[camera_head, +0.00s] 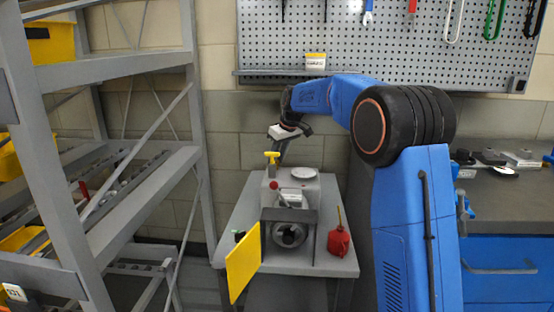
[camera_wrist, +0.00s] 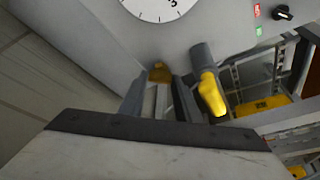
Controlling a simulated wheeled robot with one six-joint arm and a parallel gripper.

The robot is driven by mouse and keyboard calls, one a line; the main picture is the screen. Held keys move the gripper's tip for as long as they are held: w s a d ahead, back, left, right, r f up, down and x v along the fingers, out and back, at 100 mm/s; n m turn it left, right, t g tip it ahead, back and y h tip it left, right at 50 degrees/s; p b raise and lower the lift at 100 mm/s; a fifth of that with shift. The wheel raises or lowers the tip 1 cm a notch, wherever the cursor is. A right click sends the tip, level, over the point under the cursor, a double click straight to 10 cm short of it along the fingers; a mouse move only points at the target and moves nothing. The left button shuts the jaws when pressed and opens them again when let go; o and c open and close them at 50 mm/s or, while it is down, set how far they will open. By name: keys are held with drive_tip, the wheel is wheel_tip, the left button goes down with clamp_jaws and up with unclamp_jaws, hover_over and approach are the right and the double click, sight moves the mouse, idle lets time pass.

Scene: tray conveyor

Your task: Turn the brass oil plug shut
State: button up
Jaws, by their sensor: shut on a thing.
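The brass oil plug (camera_wrist: 160,73) shows in the wrist view as a small brass-coloured piece at the tips of my gripper (camera_wrist: 160,88). The two grey fingers are closed in on it, and hide part of it. Its threads and seat cannot be made out. In the head view my gripper (camera_head: 279,161) points down onto the back left of the grey machine (camera_head: 321,205); the plug cannot be told apart there. A yellow handle (camera_wrist: 211,96) on a grey stem stands just right of the fingers in the wrist view, and also shows in the head view (camera_head: 272,156).
A white dial (camera_wrist: 158,7) lies on the machine's top. A red knob (camera_head: 273,185) is near its front left. A yellow panel (camera_head: 243,262) hangs at the front, and a red oil can (camera_head: 339,241) stands at the right. A grey rack (camera_head: 160,185) fills the left.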

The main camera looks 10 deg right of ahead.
drive_tip(key=m, duration=0.1)
drive_tip(key=m+h, duration=0.1)
drive_tip(key=m, duration=0.1)
drive_tip(key=m+h, duration=0.1)
drive_tip(key=m, duration=0.1)
drive_tip(key=shift+a+t, duration=0.25)
drive_tip(key=shift+t, duration=0.05)
drive_tip(key=shift+m+h, duration=0.9)
drive_tip(key=shift+m, duration=1.4)
drive_tip(key=shift+a, duration=0.1)
drive_tip(key=o, duration=0.8)
drive_tip(key=shift+r, duration=0.1)
